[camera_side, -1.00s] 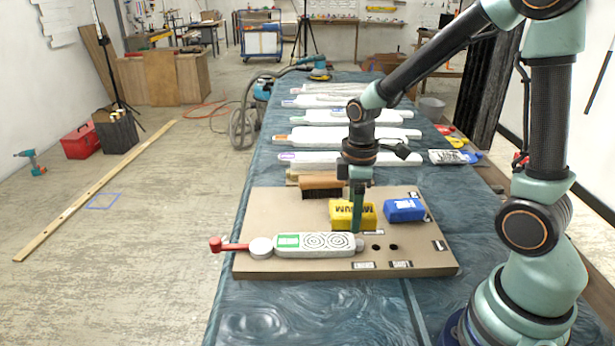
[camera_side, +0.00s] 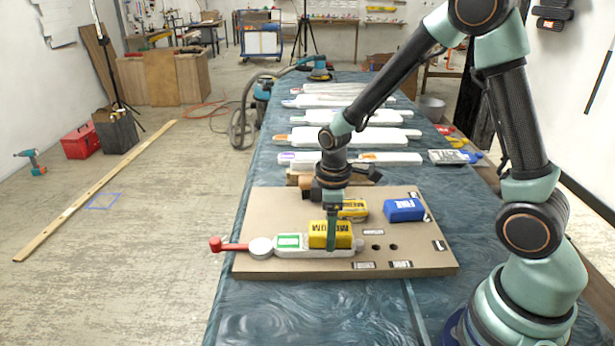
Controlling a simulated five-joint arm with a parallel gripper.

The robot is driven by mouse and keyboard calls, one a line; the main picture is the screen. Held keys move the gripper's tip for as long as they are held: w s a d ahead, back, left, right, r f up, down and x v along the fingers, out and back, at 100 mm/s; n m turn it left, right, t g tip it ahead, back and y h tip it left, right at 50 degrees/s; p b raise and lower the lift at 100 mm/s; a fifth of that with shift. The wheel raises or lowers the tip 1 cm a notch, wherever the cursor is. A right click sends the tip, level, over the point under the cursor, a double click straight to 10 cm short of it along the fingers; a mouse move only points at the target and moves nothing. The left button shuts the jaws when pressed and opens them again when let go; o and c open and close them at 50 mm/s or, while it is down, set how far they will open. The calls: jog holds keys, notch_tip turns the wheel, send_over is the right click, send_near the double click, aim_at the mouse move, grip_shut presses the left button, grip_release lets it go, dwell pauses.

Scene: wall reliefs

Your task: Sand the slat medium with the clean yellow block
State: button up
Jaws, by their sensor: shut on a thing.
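The slat (camera_side: 290,251) is pale, with a green label near its left end, and lies along the front of the tan board. My gripper (camera_side: 331,236) is shut on a yellow block (camera_side: 318,234) with dark lettering, at the right part of the slat. The block appears to rest on the slat, but I cannot tell firm contact. A second yellow block (camera_side: 354,209) lies behind it on the board, partly hidden by my gripper. I cannot tell which yellow block is cleaner.
A blue block (camera_side: 404,210) sits right of the yellow ones. A red-handled clamp (camera_side: 235,246) is at the slat's left end. The tan board (camera_side: 262,212) has two dark holes (camera_side: 385,247) and small labels. Several white slats (camera_side: 345,136) lie behind on the blue table.

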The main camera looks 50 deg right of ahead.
aim_at(301, 241)
jog(key=shift+w+a, duration=2.2)
jog(key=shift+s+d, duration=3.8)
jog(key=shift+d, duration=0.05)
notch_tip(301, 241, up, 8)
